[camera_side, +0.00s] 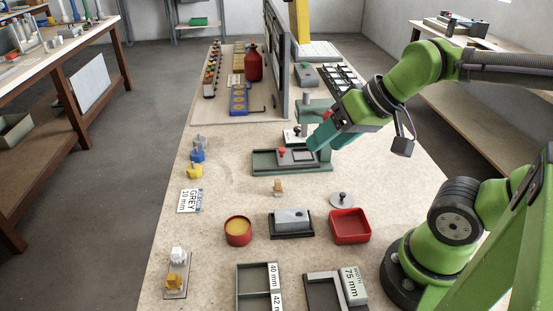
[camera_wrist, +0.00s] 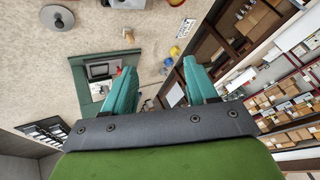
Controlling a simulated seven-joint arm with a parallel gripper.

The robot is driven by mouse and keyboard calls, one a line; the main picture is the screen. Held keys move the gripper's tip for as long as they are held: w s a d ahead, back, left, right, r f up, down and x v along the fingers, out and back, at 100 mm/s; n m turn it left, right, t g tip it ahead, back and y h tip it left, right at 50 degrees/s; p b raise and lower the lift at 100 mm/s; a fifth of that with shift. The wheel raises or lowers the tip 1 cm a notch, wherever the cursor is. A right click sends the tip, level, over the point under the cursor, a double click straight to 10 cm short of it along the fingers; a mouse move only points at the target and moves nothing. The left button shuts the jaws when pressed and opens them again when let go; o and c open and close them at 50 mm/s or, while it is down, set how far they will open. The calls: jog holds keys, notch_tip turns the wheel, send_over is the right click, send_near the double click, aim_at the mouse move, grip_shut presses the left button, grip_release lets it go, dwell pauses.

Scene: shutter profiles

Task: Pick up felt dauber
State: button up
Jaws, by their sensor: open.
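A small tan, wooden-looking piece (camera_side: 277,187), which I take to be the felt dauber, stands on the bench in front of the green fixture. In the wrist view it is a small tan spot (camera_wrist: 129,38) beyond my fingers. My gripper (camera_side: 318,143) is over the right part of the fixture in the side view, behind and to the right of the dauber and apart from it. In the wrist view the two teal fingers of my gripper (camera_wrist: 158,68) are spread with nothing between them.
The green fixture (camera_side: 260,168) holds a grey frame and a red knob. A red pot with yellow contents (camera_side: 238,230), a grey block on a black base (camera_side: 291,220), a knobbed grey disc (camera_side: 342,199) and a red tray (camera_side: 350,240) stand nearer. Bench left of the dauber is clear.

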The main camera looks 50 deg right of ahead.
jog(key=shift+f, duration=0.1)
jog(key=m+g+h, duration=0.2)
jog(key=m+g, duration=0.5)
jog(key=m, duration=1.4)
send_over(278, 180)
jog(key=f, duration=1.6)
jog(key=shift+s+d+f, duration=0.1)
jog(key=shift+s+f, duration=0.05)
jog(key=shift+s, duration=0.05)
jog(key=shift+m, duration=0.9)
notch_tip(278, 180, down, 7)
jog(key=shift+w+f, duration=0.15)
